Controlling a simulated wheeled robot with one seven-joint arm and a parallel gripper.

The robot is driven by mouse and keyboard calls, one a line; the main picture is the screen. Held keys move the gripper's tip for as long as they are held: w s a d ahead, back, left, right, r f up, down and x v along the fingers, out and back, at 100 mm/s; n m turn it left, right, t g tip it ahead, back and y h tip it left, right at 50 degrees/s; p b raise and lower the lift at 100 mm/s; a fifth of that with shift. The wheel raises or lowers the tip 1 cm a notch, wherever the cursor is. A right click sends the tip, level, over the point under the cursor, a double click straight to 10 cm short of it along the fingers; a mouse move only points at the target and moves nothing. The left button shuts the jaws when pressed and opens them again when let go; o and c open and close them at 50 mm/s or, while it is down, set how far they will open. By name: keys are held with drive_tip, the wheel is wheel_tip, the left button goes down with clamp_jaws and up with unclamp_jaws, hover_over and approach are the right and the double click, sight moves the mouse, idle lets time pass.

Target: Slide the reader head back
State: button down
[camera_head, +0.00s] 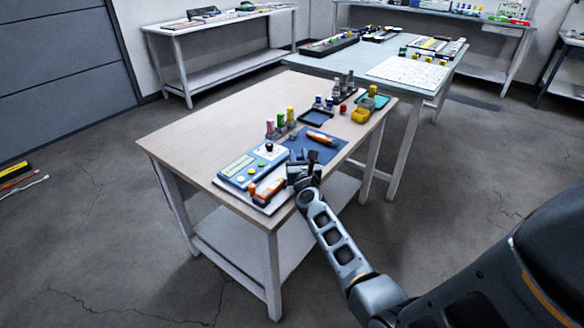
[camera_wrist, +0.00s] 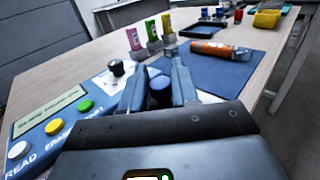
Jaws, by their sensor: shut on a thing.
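The blue reader unit (camera_head: 238,172) lies on the front part of the table, with a display and coloured buttons; it fills the left of the wrist view (camera_wrist: 68,112). A black round knob (camera_wrist: 117,68) stands on its far end, apart from my fingers. My gripper (camera_head: 302,166) is low beside the unit's right side. In the wrist view its two fingers are closed on a dark blue round knob (camera_wrist: 160,92). What the knob sits on is hidden by the gripper, and I cannot tell whether it is the reader head.
An orange-and-grey tube (camera_wrist: 216,49) lies on the blue mat (camera_wrist: 225,72). Another orange piece (camera_head: 268,189) lies near the table's front edge. Pink, green and yellow bottles (camera_head: 281,125) stand behind the unit. A yellow bin (camera_head: 361,114) is farther right. The table's left side is clear.

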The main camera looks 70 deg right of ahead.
drive_tip(key=shift+s+d, duration=0.15)
drive_tip(key=shift+d, duration=0.45)
drive_tip(key=c, duration=1)
unclamp_jaws()
drive_tip(key=shift+d, duration=0.1)
drive_tip(key=shift+p+v, duration=0.4)
drive_tip(key=shift+v, duration=3.55)
